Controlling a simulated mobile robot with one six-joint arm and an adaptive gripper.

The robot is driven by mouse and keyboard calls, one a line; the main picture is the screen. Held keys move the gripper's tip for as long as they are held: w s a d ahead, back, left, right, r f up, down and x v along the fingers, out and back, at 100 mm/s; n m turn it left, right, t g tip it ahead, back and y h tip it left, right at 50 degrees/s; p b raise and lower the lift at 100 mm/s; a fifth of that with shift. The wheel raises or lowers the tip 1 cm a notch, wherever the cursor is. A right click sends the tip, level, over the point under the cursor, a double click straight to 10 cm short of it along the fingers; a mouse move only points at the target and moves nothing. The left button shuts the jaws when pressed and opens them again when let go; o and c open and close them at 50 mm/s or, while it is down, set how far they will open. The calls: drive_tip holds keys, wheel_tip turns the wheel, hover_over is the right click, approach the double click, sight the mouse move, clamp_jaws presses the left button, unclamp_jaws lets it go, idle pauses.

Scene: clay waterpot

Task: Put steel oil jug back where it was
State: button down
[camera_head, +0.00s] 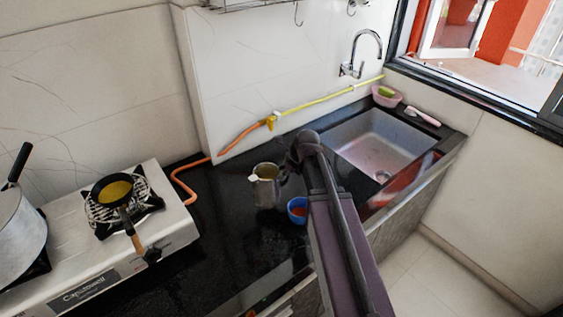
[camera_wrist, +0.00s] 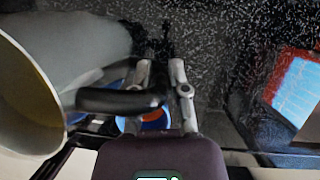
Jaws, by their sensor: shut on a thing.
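The steel oil jug (camera_head: 266,190) is upright over the black counter, between the stove and the sink. I cannot tell whether its base touches the counter. In the wrist view the jug (camera_wrist: 75,45) fills the left side, with its wide yellowish mouth toward the lower left. My gripper (camera_head: 288,170) is at the jug's right side. In the wrist view my gripper (camera_wrist: 160,72) is shut on the jug's black handle (camera_wrist: 108,100). My arm comes in from the lower right of the head view.
A blue bowl (camera_head: 293,211) with red inside is close to the jug, beside my arm. The white stove (camera_head: 165,222) at left bears a small pan (camera_head: 113,191) and a large pot (camera_head: 18,235). The sink (camera_head: 372,145) is at right. An orange hose (camera_head: 184,187) runs along the wall.

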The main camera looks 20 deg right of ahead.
drive_tip(key=w+d+f+b, duration=0.1)
drive_tip(key=w+d, duration=0.2)
drive_tip(key=w, duration=0.9)
drive_tip(key=shift+w, duration=0.25)
drive_tip(key=shift+w+f, duration=0.1)
drive_tip(key=shift+w+d+f+b, duration=0.1)
drive_tip(key=shift+w+f+b, duration=0.2)
drive_tip(key=shift+f+b, duration=0.65)
drive_tip(key=shift+w+f+b, duration=0.25)
drive_tip(key=shift+f+b, duration=0.65)
drive_tip(key=shift+b, duration=0.05)
drive_tip(key=shift+f, duration=0.1)
drive_tip(key=c, duration=0.6)
unclamp_jaws()
drive_tip(key=shift+c, duration=0.2)
